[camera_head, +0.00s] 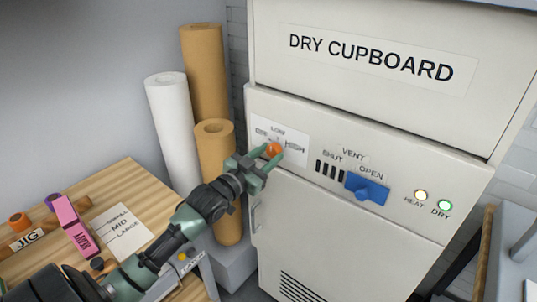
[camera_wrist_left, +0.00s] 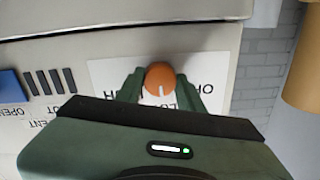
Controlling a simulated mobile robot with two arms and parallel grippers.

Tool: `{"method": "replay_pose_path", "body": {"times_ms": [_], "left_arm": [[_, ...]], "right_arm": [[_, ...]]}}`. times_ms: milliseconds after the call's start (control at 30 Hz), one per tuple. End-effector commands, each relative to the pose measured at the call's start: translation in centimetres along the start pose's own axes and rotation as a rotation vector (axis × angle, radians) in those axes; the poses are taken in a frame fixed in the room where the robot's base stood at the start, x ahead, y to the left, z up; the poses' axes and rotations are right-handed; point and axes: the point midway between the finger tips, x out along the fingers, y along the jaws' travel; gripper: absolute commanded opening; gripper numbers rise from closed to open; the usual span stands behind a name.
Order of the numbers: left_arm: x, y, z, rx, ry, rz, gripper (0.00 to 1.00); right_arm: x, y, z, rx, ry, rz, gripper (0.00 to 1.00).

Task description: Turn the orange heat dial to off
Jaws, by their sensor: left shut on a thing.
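The orange heat dial (camera_head: 274,149) sits on the white label plate of the dry cupboard's panel, with LOW above it and HIGH to its right. The word at its left is partly hidden. My left gripper (camera_head: 268,155) is at the dial, its green fingers on either side of it and shut on it. In the left wrist view, the dial (camera_wrist_left: 159,75) sits between the two fingertips. Its white mark points down in that view, towards the side where the upside-down LOW is. My right gripper is not in view.
Right of the dial are black vent slots, a blue vent handle (camera_head: 367,188), a pale HEAT lamp (camera_head: 421,195) and a green-lit DRY lamp (camera_head: 445,206). Paper rolls (camera_head: 172,125) stand left of the cupboard. A wooden bench (camera_head: 128,178) holds a pink block (camera_head: 73,222).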

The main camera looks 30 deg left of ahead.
Motion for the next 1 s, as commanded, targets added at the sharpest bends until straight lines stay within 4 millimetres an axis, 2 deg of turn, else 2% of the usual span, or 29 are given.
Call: {"method": "replay_pose_path", "body": {"times_ms": [267,600,1000], "left_arm": [[0.0,-0.1,-0.3,-0.162,-0.006,0.001,0.0],[0.0,-0.1,-0.3,-0.478,-0.015,0.003,0.0],[0.0,-0.1,-0.2,-0.82,-0.023,0.005,0.0]], "right_arm": [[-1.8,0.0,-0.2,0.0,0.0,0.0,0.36],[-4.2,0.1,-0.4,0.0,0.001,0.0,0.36],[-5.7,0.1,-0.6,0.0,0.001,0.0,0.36]]}}
